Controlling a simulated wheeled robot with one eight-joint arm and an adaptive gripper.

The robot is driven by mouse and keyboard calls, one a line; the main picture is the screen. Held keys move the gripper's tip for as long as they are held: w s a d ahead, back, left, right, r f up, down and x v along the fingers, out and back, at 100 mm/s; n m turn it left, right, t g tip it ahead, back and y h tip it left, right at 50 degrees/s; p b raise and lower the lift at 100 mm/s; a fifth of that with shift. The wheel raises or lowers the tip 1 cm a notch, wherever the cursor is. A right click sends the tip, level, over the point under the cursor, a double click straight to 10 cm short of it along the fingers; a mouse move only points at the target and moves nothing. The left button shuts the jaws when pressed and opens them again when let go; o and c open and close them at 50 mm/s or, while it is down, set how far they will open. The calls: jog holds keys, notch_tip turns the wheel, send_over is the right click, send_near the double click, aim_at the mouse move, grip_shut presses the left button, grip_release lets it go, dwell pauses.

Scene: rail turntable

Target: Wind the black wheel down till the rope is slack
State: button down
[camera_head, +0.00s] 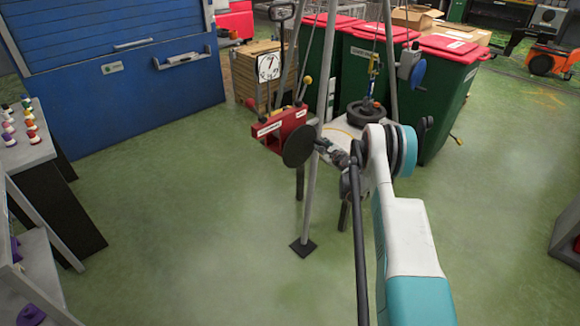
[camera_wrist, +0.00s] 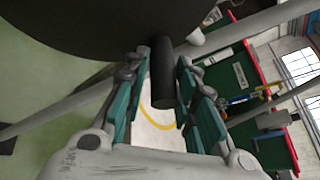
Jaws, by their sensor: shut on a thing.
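The black wheel (camera_head: 298,146) is a dark disc on the near side of a tripod, beside a red box. It fills the top of the wrist view (camera_wrist: 110,22). Its black handle (camera_wrist: 162,75) sticks out between the two jaws. My gripper (camera_head: 325,147) is shut on this handle, with a green-padded finger on either side in the wrist view (camera_wrist: 158,95). A rope (camera_head: 375,32) runs down at the tripod's middle to a blue and yellow coupling (camera_head: 373,65). Below it a black ring-shaped weight (camera_head: 365,112) is on a white round top (camera_head: 343,130). I cannot tell how taut the rope is.
Tripod legs (camera_head: 309,200) stand close to my arm. Green bins (camera_head: 450,95) stand behind. The green floor at front left is clear.

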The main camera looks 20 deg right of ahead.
jog(key=c, duration=1.2)
grip_release()
jog(key=shift+d+r, duration=0.1)
jog(key=shift+s, duration=0.1)
jog(key=s+d, duration=0.2)
jog(key=s, duration=0.5)
jog(key=shift+s+d+b, duration=0.2)
jog(key=shift+d+b, duration=0.1)
jog(key=shift+b, duration=0.1)
jog(key=shift+w+a+n+g+y, duration=0.15)
jog(key=shift+w+a+n+y, duration=0.3)
jog(key=shift+w+n+y, duration=1.3)
jog(key=shift+w+a+n+g+y, duration=0.2)
jog(key=shift+w+a+n+y, duration=0.45)
jog(key=shift+n, duration=2.2)
jog(key=shift+w+a+n+g+y, duration=0.2)
jog(key=shift+w+n+y, duration=0.95)
jog(key=shift+n, duration=1.15)
jog(key=shift+w+h, duration=0.25)
